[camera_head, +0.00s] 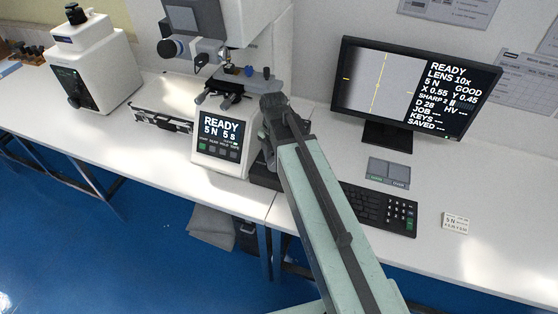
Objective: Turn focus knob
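The white hardness tester (252,128) stands on the bench at the picture's middle, its front panel reading READY, 5 N, 5 s. My gripper (272,103) is at the tester's right side, just below the specimen stage (240,84). I see it from behind and above, so its fingertips and whatever lies between them are hidden. No focus knob shows clearly; the side of the tester behind my gripper is covered. I cannot tell whether my gripper touches anything. The monitor (401,87) reads READY, LENS 10x, 5 N, GOOD, and SHARP 2 with a short bar.
A keyboard (378,208), a grey pad (388,172) and a small card (456,223) lie on the right bench. My arm crosses the bench's front edge.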

